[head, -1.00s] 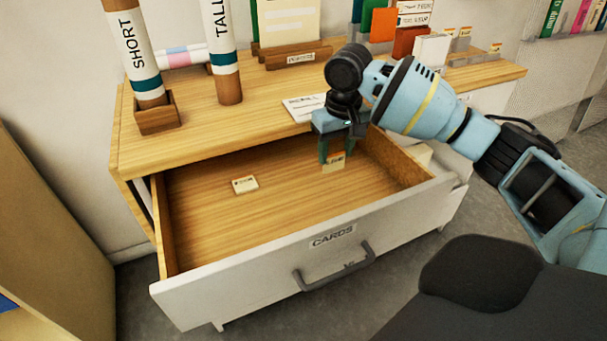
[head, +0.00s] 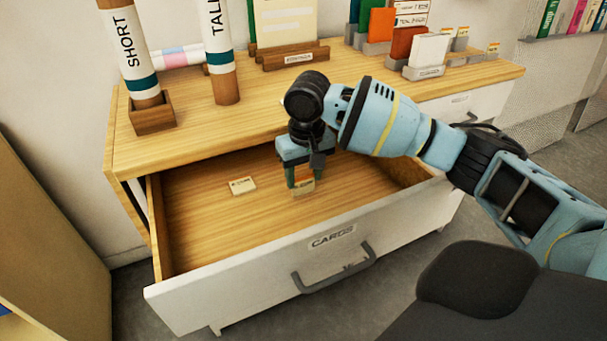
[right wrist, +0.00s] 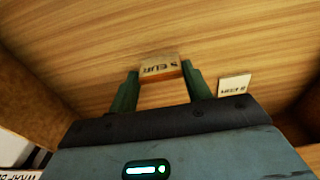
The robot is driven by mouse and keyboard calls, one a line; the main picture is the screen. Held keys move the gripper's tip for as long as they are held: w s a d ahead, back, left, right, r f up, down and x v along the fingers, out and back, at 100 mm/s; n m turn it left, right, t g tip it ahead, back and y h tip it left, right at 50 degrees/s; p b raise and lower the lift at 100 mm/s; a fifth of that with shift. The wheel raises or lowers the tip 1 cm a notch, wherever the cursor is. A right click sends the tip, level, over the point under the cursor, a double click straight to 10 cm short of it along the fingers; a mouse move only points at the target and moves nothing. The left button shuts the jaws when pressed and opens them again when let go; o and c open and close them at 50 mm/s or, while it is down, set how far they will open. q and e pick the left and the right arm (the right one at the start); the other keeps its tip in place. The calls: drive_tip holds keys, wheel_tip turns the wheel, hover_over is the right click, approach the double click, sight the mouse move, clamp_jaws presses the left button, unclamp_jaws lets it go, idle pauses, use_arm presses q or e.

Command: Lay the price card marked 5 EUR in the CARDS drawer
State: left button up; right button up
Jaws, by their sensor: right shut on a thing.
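The CARDS drawer (head: 235,282) is pulled open; its label and dark handle are on the white front. My right gripper (head: 303,186) is inside the drawer opening, pointing down and shut on a small price card (head: 303,188). In the right wrist view the card (right wrist: 160,68) sits between the green fingertips (right wrist: 163,84); its print reads EUR with a digit that looks like 5. It is low over the wooden drawer floor; I cannot tell if it touches. My left gripper is not in view.
Another small card (head: 242,186) lies flat on the drawer floor, left of my gripper, and shows in the right wrist view (right wrist: 234,85). SHORT (head: 134,60) and TALL (head: 221,60) tubes and card holders (head: 425,72) stand on the cabinet top (head: 185,150).

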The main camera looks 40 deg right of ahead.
drive_tip(key=o, duration=0.9)
drive_tip(key=shift+f, duration=0.1)
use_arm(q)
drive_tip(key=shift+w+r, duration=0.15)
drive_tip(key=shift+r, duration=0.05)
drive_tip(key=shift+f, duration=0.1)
use_arm(e)
drive_tip(key=shift+r, duration=0.2)
use_arm(q)
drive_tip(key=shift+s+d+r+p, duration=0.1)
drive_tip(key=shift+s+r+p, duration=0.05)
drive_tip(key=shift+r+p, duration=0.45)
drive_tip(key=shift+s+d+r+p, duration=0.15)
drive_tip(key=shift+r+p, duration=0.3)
drive_tip(key=shift+p, duration=0.25)
use_arm(e)
drive_tip(key=shift+s+a+r, duration=0.1)
drive_tip(key=shift+s+r, duration=0.05)
drive_tip(key=shift+r, duration=1.85)
drive_tip(key=shift+s+r, duration=0.2)
drive_tip(key=shift+r, duration=1.75)
drive_tip(key=shift+s+a+r, duration=0.1)
drive_tip(key=shift+s+r, duration=0.05)
drive_tip(key=shift+r, duration=1.85)
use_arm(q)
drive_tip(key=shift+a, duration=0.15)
